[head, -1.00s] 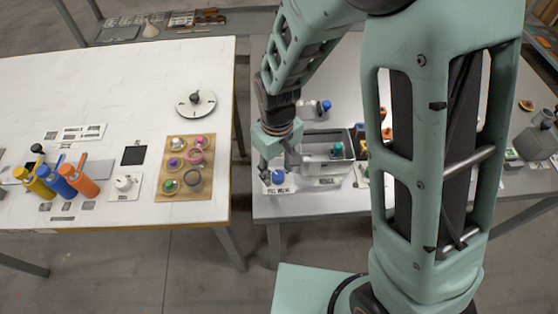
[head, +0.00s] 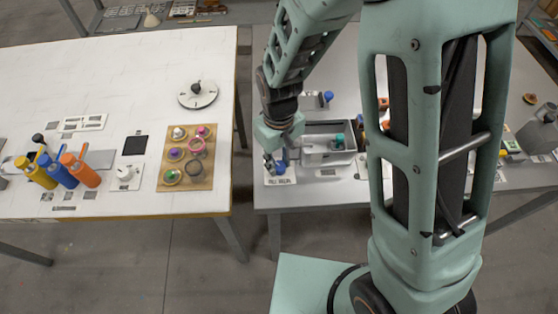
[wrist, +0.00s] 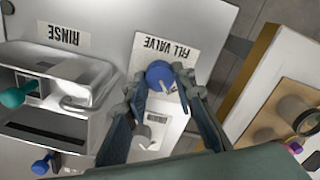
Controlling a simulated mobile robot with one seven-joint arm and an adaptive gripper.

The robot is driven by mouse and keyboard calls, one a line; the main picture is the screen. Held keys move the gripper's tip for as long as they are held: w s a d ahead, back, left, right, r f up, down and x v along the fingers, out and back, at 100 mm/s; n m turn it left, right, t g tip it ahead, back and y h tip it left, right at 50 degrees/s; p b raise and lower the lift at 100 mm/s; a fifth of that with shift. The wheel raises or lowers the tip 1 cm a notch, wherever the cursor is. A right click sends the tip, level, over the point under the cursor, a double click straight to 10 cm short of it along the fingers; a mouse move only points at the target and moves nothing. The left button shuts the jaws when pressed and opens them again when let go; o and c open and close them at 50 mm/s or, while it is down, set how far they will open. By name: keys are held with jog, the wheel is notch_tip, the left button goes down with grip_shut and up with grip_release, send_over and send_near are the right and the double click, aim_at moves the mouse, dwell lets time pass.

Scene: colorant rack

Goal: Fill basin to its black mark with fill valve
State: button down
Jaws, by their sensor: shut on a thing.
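The fill valve has a blue knob (wrist: 160,75) beside a label reading "FILL VALVE" (wrist: 158,45) in the wrist view. My gripper (wrist: 162,88) is shut on this blue knob, with a finger on each side of it. In the head view my gripper (head: 275,165) points down at the valve at the near left of the grey basin (head: 322,158). In the wrist view the basin (wrist: 75,140) lies to the left, under a spout.
A teal knob (wrist: 14,97) and a second blue knob (wrist: 42,165) sit around the basin. A "RINSE" label (wrist: 63,36) lies above it. The white table (head: 110,75) at left holds bottles and a wooden tray (head: 187,183), across a gap.

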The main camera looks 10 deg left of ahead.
aim_at(279, 165)
jog(key=m, duration=0.3)
jog(key=shift+m, duration=0.3)
jog(key=c, duration=1.6)
grip_release()
notch_tip(279, 165, up, 12)
